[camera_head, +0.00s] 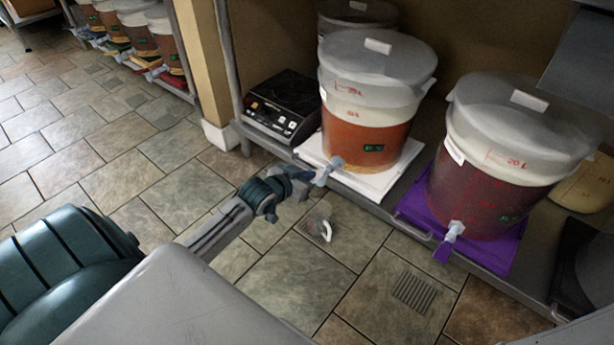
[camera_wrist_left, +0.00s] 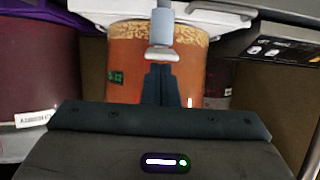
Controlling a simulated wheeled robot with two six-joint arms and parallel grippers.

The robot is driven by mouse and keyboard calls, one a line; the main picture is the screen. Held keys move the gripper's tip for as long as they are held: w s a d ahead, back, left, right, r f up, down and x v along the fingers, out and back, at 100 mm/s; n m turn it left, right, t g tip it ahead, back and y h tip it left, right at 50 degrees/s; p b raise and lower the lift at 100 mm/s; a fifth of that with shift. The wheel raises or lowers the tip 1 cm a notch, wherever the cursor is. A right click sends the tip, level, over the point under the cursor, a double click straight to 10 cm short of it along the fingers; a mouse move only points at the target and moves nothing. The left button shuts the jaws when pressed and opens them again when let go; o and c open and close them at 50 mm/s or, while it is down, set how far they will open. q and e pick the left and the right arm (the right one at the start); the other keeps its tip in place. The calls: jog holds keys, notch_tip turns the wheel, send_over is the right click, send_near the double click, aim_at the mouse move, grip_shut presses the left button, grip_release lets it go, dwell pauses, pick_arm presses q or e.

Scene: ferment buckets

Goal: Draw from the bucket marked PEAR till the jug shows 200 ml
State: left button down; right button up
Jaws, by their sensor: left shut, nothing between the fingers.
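A bucket of orange liquid (camera_head: 367,135) stands on a white mat with a pale tap (camera_head: 328,168) at its front. A bucket of dark red liquid (camera_head: 480,190) stands to its right on a purple mat, with its own tap (camera_head: 454,231). I cannot read PEAR on either. My left gripper (camera_head: 305,177) is shut and empty close to that tap. The left wrist view shows the shut fingers (camera_wrist_left: 160,85) just short of the tap (camera_wrist_left: 162,40). My right gripper is not in view.
A black scale-like device (camera_head: 284,104) sits left of the orange bucket. Another bucket (camera_head: 357,14) stands behind. More buckets (camera_head: 135,35) line a shelf at the far left. A drain grate (camera_head: 414,291) is in the floor. The tiled floor at left is open.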

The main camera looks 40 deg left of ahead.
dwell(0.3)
pick_arm(q)
jog(key=shift+s+f+t, duration=0.3)
jog(key=shift+f+t, duration=0.5)
jog(key=shift+t, duration=0.3)
jog(key=shift+s+f, duration=0.15)
jog(key=shift+f, duration=0.2)
dwell(6.2)
